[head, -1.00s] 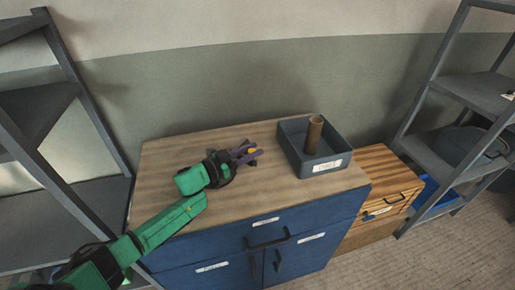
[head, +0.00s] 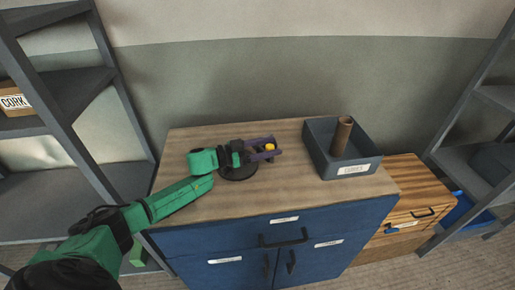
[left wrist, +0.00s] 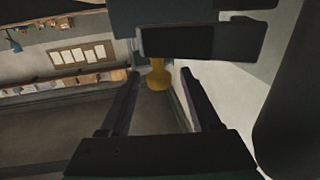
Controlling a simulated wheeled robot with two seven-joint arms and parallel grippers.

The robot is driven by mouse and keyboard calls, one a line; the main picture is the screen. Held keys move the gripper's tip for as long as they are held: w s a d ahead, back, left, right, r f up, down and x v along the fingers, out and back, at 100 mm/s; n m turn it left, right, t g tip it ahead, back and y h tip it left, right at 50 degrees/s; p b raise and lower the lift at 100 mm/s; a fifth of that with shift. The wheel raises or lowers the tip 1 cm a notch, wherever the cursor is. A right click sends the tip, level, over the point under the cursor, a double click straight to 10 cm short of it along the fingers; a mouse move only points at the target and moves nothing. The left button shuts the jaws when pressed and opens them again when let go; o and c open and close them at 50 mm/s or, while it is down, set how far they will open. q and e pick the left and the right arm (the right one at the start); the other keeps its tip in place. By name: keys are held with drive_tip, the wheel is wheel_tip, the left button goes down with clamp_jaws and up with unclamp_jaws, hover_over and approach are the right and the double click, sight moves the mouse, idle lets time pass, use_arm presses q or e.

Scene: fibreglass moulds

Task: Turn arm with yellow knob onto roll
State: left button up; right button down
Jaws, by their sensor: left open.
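The yellow knob (head: 270,147) is on top of the cabinet, between the two purple fingers of my left gripper (head: 266,149). The gripper is open, with one finger on each side of the knob. In the left wrist view the knob (left wrist: 158,75) hangs from a dark bar (left wrist: 200,40), between the fingers (left wrist: 156,98); I see no clear contact. A dark round base (head: 238,172) sits under my gripper, which hides most of it and of the arm. No roll is clearly visible there. My right gripper is not in view.
A grey tray (head: 372,160) with an upright brown tube (head: 342,135) stands to the right on the blue cabinet (head: 230,245). A wooden drawer unit (head: 405,190) is beside the cabinet. Shelves stand on both sides. The cabinet top's front is clear.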

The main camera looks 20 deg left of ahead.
use_arm(q)
drive_tip(key=b+v, duration=0.2)
drive_tip(key=v, duration=1.2)
drive_tip(key=shift+s, duration=0.15)
drive_tip(key=shift+a, duration=0.1)
